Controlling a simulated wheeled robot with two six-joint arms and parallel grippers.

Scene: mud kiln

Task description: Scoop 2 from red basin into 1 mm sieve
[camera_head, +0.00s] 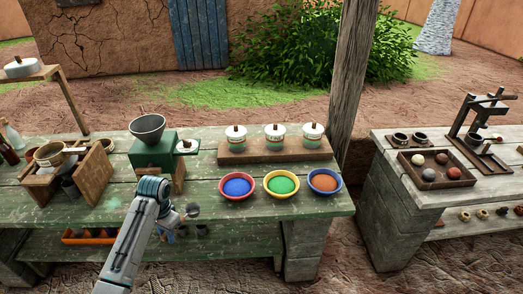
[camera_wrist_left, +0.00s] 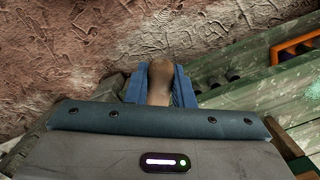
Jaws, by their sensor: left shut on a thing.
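My left gripper (camera_head: 168,222) is in front of the green table and shut on a scoop. The scoop's grey bowl (camera_head: 193,210) shows just right of the gripper, left of the basins. In the left wrist view the brown scoop handle (camera_wrist_left: 160,78) sits between the blue fingers (camera_wrist_left: 160,90). The red-rimmed basin (camera_head: 237,187) holds blue powder and stands right of the scoop, apart from it. A round sieve-like ring (camera_head: 48,154) sits on a wooden stand at the left; its mesh size cannot be read. My right gripper is not in view.
A yellow basin (camera_head: 281,184) with green powder and a blue basin (camera_head: 324,182) with orange powder stand beside the red one. Lidded jars (camera_head: 274,137) stand on a board behind. A second table (camera_head: 400,205) stands right.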

